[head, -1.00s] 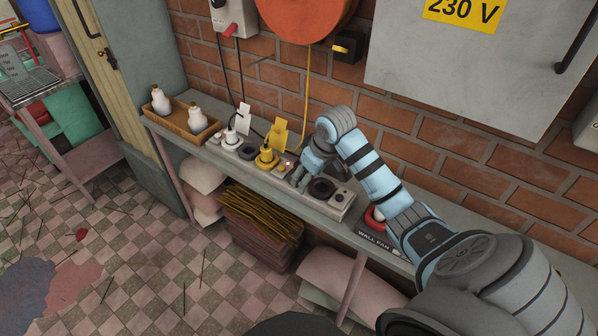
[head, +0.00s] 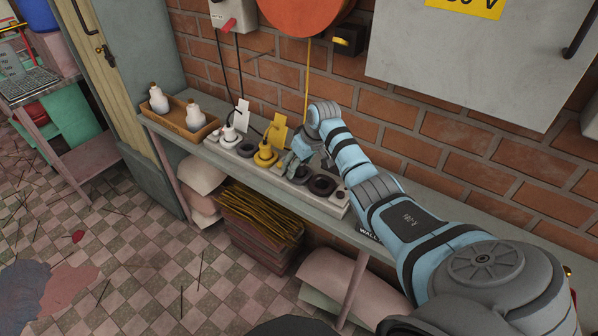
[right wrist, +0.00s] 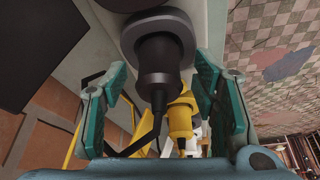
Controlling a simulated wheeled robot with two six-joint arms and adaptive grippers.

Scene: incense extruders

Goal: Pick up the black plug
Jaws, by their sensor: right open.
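The black plug (right wrist: 157,60) stands in a dark round socket (right wrist: 155,25) in the right wrist view, its cord trailing from its back end. My right gripper (right wrist: 161,72) is open, with one finger on each side of the plug and gaps showing between. In the head view my right gripper (head: 292,160) is over the socket strip (head: 335,202), just right of the yellow plug (head: 265,154), and largely hides the black plug. My left gripper is not in view.
The yellow plug, with a yellow tag (head: 277,132), is close beside my right gripper. A white plug (head: 229,134) is farther left. A wooden tray (head: 177,118) with white bottles sits at the shelf's left end. A brick wall (head: 420,130) rises behind.

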